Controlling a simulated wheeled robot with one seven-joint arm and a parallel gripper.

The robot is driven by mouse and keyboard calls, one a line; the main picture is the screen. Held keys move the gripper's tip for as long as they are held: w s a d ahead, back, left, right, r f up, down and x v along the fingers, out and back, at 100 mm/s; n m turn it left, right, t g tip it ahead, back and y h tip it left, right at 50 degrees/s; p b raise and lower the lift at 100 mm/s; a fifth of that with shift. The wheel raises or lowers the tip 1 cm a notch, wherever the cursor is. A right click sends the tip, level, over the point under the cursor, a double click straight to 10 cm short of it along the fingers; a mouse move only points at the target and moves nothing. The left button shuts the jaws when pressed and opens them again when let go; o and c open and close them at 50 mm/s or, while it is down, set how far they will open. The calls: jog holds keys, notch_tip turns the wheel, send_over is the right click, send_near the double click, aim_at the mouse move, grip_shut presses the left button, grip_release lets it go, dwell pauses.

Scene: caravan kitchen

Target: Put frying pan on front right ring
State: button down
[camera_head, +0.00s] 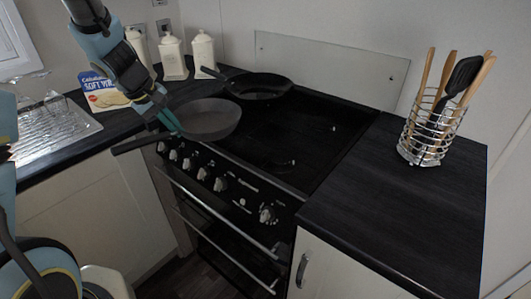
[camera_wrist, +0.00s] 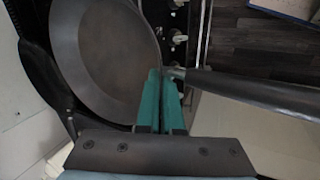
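A grey frying pan (camera_head: 207,118) is at the front left of the black hob (camera_head: 290,135), its dark handle (camera_head: 140,143) pointing left past the hob's front edge. I cannot tell whether it rests on the hob or is slightly raised. My gripper (camera_head: 170,121) is at the pan's near left side, where the handle joins. In the wrist view the teal fingers (camera_wrist: 160,98) are close together at the base of the handle (camera_wrist: 250,88), beside the pan (camera_wrist: 105,50); they look shut on it. The front right of the hob is bare.
A second, black pan (camera_head: 258,86) sits at the back left of the hob. White canisters (camera_head: 204,52) and a yellow-blue packet (camera_head: 103,92) stand at the left. A wire utensil holder (camera_head: 430,138) stands on the right worktop (camera_head: 400,205).

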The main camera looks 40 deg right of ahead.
aim_at(225, 129)
jog(key=s+d, duration=0.2)
jog(key=d, duration=0.1)
jog(key=s+d+r+n, duration=0.1)
jog(key=s+d, duration=0.2)
jog(key=s+d+n+t, duration=0.1)
jog(key=s+d, duration=0.2)
jog(key=shift+d+r, duration=0.25)
jog(key=shift+r, duration=0.05)
jog(key=s+d+r+n, duration=0.2)
jog(key=s+d, duration=0.5)
jog(key=s, duration=0.3)
jog(key=shift+t+y, duration=0.3)
jog(key=shift+t, duration=0.1)
notch_tip(225, 129, down, 10)
jog(key=b, duration=0.5)
jog(key=shift+a+f+b, duration=0.1)
jog(key=shift+b, duration=0.25)
jog(key=shift+f, duration=0.1)
jog(key=c, duration=1.3)
grip_release()
jog(key=shift+c, duration=0.2)
jog(key=shift+a+r, duration=0.1)
jog(key=shift+r, duration=0.25)
jog(key=p+v, duration=0.6)
jog(key=v, duration=0.5)
jog(key=shift+a+r, duration=0.15)
jog(key=shift+r, duration=0.05)
